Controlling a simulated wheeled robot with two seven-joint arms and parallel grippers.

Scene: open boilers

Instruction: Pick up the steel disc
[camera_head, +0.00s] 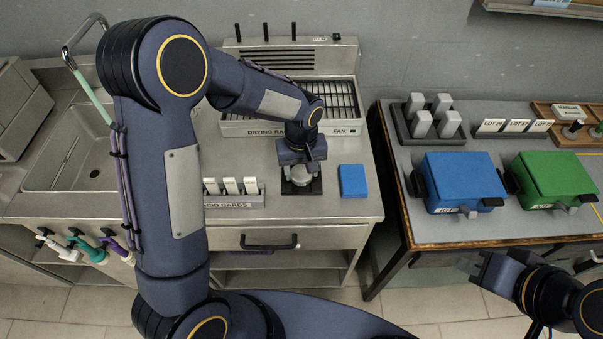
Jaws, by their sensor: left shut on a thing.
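The steel disc (300,179) is a small, round, silvery piece over a black square pad (314,188) on the steel counter. My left gripper (300,173) points down from above and is shut on the disc. The gripper hides part of the disc, and I cannot tell whether the disc still touches the pad. My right gripper (490,270) is at the lower right, in front of the table and away from the disc. Its jaw opening is not clear.
The drying rack (340,126) is behind. A sink (70,150) is at the left. The right table holds a blue box (462,180) and a green box (553,178).

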